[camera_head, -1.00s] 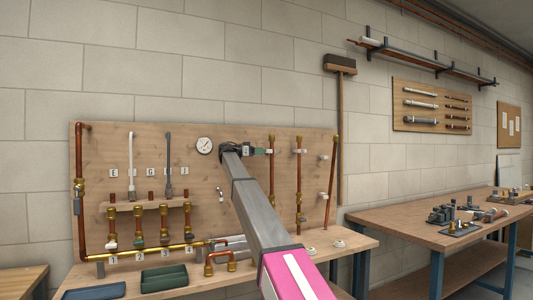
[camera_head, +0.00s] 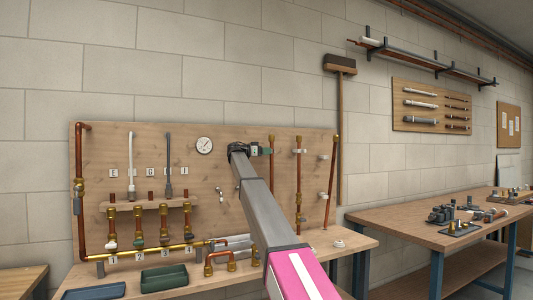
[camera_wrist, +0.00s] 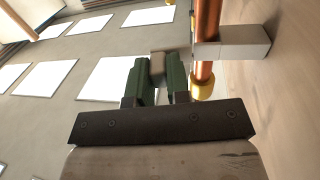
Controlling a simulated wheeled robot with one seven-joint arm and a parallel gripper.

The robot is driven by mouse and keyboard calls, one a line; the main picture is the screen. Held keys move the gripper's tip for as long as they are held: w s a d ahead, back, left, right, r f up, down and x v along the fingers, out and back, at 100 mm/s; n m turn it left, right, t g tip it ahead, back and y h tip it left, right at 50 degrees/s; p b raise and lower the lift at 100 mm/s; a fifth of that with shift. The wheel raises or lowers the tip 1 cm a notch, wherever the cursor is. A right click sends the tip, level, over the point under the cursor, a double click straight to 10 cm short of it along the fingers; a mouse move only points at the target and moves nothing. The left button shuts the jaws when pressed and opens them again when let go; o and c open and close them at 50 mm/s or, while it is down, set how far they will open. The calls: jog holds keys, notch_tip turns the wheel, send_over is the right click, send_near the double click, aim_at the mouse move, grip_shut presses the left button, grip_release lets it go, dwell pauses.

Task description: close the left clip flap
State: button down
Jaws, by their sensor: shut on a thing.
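The left copper pipe (camera_head: 271,180) stands on the wooden board, with a white clip at the height of my gripper. In the wrist view the clip's pale block (camera_wrist: 240,43) sits against the copper pipe (camera_wrist: 206,30), just above a brass collar. My gripper (camera_head: 262,151) is at this pipe, on its left side. In the wrist view its green fingers (camera_wrist: 161,76) are shut on a small beige-grey piece, the left clip flap (camera_wrist: 158,62). The fingers partly hide the flap, so I cannot tell its exact angle to the clip.
Two more copper pipes with white clips (camera_head: 299,151) (camera_head: 323,157) stand to the right on the board (camera_head: 230,190). A pressure gauge (camera_head: 204,145) is to the left. Valves (camera_head: 138,225) and trays (camera_head: 164,278) are lower left. A workbench (camera_head: 410,225) stands at the right.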

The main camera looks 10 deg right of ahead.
jog(key=shift+s, duration=0.1)
jog(key=d+n+t+y, duration=0.3)
jog(key=n+t+y, duration=0.4)
jog(key=n+y, duration=0.2)
jog(key=w+d+n+t+y, duration=0.1)
jog(key=d+n+t+y, duration=0.2)
jog(key=n+t+y, duration=0.4)
jog(key=shift+w+n+t+y, duration=0.35)
jog(key=shift+n+y, duration=1.25)
jog(key=shift+y, duration=1.5)
jog(key=shift+n+y, duration=0.5)
jog(key=shift+y, duration=0.2)
jog(key=c, duration=1.1)
grip_release()
jog(key=shift+w, duration=0.1)
jog(key=shift+d, duration=0.1)
